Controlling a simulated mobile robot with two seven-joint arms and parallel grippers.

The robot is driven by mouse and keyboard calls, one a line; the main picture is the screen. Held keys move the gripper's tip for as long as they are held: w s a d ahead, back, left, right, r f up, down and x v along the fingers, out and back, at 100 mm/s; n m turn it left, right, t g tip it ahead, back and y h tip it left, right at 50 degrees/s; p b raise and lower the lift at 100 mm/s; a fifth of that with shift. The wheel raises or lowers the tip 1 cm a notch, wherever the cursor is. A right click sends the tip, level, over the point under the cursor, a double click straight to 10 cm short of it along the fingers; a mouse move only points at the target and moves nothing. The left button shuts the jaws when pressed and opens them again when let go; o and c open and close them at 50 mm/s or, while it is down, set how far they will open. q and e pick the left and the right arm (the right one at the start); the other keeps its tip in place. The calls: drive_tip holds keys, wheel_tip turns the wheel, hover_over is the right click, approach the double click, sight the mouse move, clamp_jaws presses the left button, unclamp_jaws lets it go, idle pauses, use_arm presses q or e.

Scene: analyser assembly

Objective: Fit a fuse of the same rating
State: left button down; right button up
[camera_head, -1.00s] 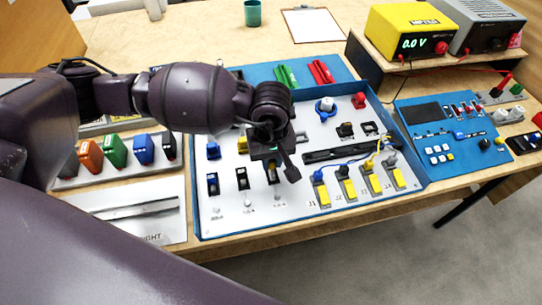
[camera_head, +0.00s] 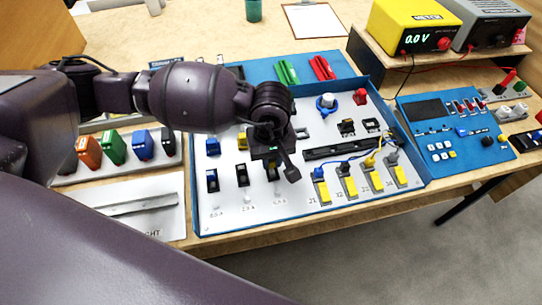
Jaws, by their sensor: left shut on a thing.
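My left gripper (camera_head: 273,168) reaches down over the white panel of the blue-framed analyser (camera_head: 225,212), at the third of three slots in the lower left row. It is shut on a small part, likely a fuse, mostly hidden by the fingers. I cannot tell whether this part sits in the slot or just above it. Small rating labels (camera_head: 246,209) below the row are too blurred to read surely. My right gripper is not in view.
Orange, green, blue and black pieces (camera_head: 114,148) stand in a rack at left, above a grey tray (camera_head: 160,215). Yellow plugs (camera_head: 349,187) with blue and yellow cables lie right of the gripper. A yellow meter (camera_head: 415,25) reads 0.0 V. A blue control panel (camera_head: 450,135) stands at right.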

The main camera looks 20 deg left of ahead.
use_arm(q)
drive_tip(key=shift+f, duration=0.4)
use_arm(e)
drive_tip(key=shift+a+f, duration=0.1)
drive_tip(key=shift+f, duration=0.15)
use_arm(q)
drive_tip(key=c, duration=0.7)
unclamp_jaws()
drive_tip(key=shift+o, duration=0.2)
drive_tip(key=shift+r, duration=0.2)
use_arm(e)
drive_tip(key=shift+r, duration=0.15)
use_arm(q)
drive_tip(key=shift+r, duration=0.5)
drive_tip(key=shift+r+p, duration=0.95)
drive_tip(key=shift+r, duration=0.9)
drive_tip(key=shift+r+p, duration=0.45)
drive_tip(key=shift+r, duration=0.6)
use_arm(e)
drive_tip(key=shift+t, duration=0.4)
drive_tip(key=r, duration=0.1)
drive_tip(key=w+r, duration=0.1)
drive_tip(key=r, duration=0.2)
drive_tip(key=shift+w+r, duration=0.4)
